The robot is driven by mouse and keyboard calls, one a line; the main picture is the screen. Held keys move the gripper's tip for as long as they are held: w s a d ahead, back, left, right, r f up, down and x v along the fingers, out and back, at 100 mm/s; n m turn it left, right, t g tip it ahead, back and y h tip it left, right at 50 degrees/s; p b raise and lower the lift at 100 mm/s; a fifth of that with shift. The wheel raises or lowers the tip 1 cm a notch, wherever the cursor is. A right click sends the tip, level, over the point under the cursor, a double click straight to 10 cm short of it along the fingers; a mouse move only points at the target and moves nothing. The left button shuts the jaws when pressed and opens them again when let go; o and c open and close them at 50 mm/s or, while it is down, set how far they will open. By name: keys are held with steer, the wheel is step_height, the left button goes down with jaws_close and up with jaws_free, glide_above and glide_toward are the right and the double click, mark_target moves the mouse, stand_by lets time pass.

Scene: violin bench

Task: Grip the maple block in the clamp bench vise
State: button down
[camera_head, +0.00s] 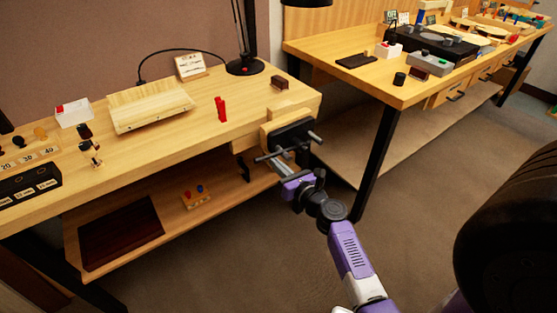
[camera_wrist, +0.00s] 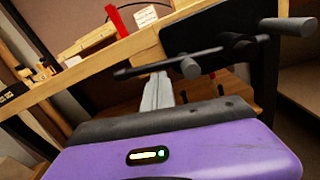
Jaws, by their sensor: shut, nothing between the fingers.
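The bench vise (camera_head: 291,131) is fixed at the right front corner of the near bench. It has a pale wooden part and a dark front plate, and a thin handle bar crosses below. In the wrist view the vise's dark plate (camera_wrist: 215,27) and bars fill the upper right. My gripper (camera_head: 281,157) is shut and empty just in front of the vise. Its pale fingers (camera_wrist: 157,78) point up at the handle bar; I cannot tell whether they touch it. A pale wooden piece (camera_head: 150,107) lies on the bench; I cannot tell whether it is the maple block. The inside of the vise is hidden.
A red object (camera_head: 221,108) and a small brown block (camera_head: 280,83) are on the bench left of and behind the vise. A black lamp (camera_head: 245,66) stands at the back. A lower shelf (camera_head: 180,215) lies below. A second bench (camera_head: 400,90) stands at the right.

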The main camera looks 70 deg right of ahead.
mark_target(278, 154)
steer(key=r+m+p, duration=0.2)
steer(key=r+p, duration=0.1)
steer(key=r+m+p, duration=0.1)
steer(key=p, duration=0.1)
steer(key=shift+s+d+r, duration=0.1)
steer(key=shift+d+r, duration=0.05)
steer(key=shift+d, duration=0.1)
steer(key=m+p, duration=0.1)
steer(key=r+m+p, duration=0.1)
steer(key=p, duration=0.1)
steer(key=shift+s+d+r, duration=0.2)
steer(key=shift+s+d, duration=0.05)
steer(key=shift+d, duration=0.15)
steer(key=shift+m, duration=0.3)
steer(key=shift+f, duration=0.1)
